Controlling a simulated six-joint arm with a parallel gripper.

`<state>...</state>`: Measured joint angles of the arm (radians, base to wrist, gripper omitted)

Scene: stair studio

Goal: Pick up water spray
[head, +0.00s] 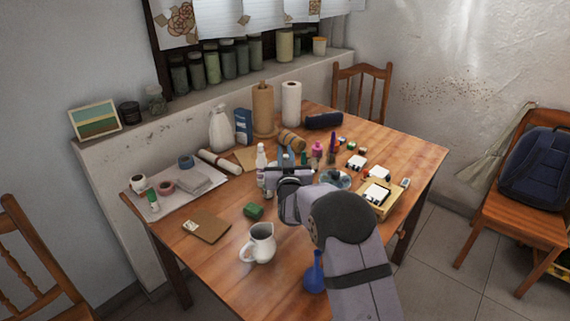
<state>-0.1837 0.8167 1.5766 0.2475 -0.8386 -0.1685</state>
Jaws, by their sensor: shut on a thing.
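A slim white bottle (261,156), which looks like the water spray, stands upright near the middle of the wooden table. My gripper (264,181) reaches in from the front right and is shut on this bottle. The bottle's top shows above the jaws; its lower part is mostly hidden by them. I cannot tell whether its base touches the table.
Several small bottles crowd behind my gripper. A larger white bottle (220,130) and paper rolls (291,103) stand at the back.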

